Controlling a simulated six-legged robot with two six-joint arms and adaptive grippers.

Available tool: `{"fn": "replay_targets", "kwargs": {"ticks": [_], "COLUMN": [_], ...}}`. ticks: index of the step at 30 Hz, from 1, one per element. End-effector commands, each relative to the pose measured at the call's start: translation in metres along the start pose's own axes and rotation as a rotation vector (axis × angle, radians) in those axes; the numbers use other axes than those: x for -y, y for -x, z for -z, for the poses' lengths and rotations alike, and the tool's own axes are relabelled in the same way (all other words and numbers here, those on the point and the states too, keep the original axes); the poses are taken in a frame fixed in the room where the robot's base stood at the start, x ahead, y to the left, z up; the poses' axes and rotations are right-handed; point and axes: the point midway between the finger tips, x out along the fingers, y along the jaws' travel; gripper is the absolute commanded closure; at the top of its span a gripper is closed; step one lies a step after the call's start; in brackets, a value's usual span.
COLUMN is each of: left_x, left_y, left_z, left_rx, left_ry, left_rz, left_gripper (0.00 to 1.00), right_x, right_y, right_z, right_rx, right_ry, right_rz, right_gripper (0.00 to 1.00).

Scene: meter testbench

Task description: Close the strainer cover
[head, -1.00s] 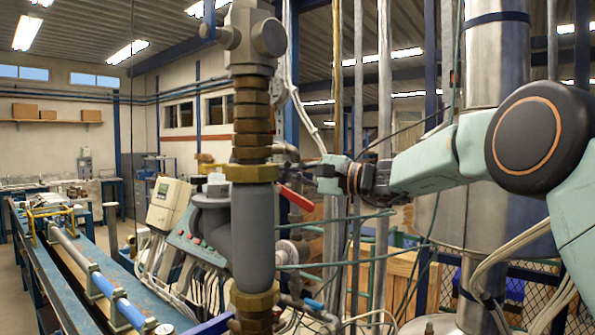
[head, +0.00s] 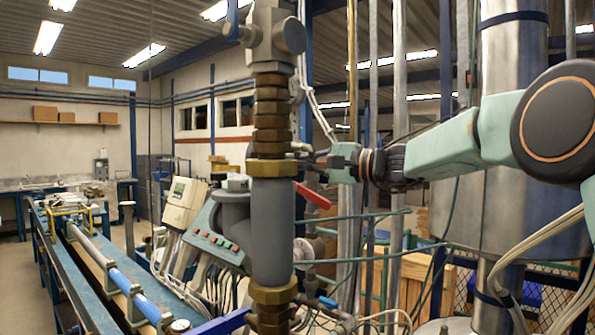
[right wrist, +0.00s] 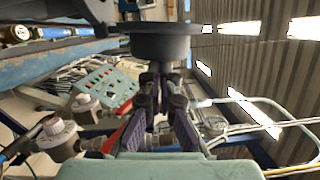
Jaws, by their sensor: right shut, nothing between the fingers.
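The grey strainer body (head: 271,235) stands upright in the vertical pipe in the head view. Its side branch (head: 232,208) bends to the left and has a round grey cap (head: 237,184) on top. I cannot tell which part is the cover or whether it is open. My right gripper (head: 306,158) reaches in from the right, close behind the pipe above the red lever, its fingertips partly hidden. In the right wrist view my right gripper (right wrist: 162,92) is shut and empty, pointing at a dark round-edged part (right wrist: 165,42) I cannot identify. My left gripper is not in view.
A red lever (head: 313,195) sticks out right of the strainer. A control box with buttons (head: 213,232) and cables are left of it. Green thin pipes (head: 365,220) and steel pipes crowd the right side. A long blue bench (head: 65,268) runs at left.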

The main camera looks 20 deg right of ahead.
Motion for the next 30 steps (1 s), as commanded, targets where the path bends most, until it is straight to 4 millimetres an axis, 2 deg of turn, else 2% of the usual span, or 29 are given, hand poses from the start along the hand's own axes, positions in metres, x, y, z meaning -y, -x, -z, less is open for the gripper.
{"fn": "replay_targets", "kwargs": {"ticks": [1, 12, 21, 30], "left_x": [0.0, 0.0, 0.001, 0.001], "left_y": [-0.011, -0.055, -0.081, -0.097], "left_z": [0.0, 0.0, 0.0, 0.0], "left_rx": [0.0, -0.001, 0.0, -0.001], "left_ry": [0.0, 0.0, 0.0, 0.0], "left_rz": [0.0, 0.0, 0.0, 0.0], "left_gripper": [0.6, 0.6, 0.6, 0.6], "right_x": [-0.003, 0.011, 0.017, 0.019], "right_y": [0.0, -0.005, -0.009, -0.013], "right_z": [-0.001, -0.019, -0.037, -0.051], "right_rx": [0.001, 0.001, 0.0, 0.0], "right_ry": [0.038, 0.37, 0.627, 0.81], "right_rz": [-0.006, -0.09, -0.156, -0.201], "right_gripper": [1.0, 1.0, 1.0, 1.0]}}
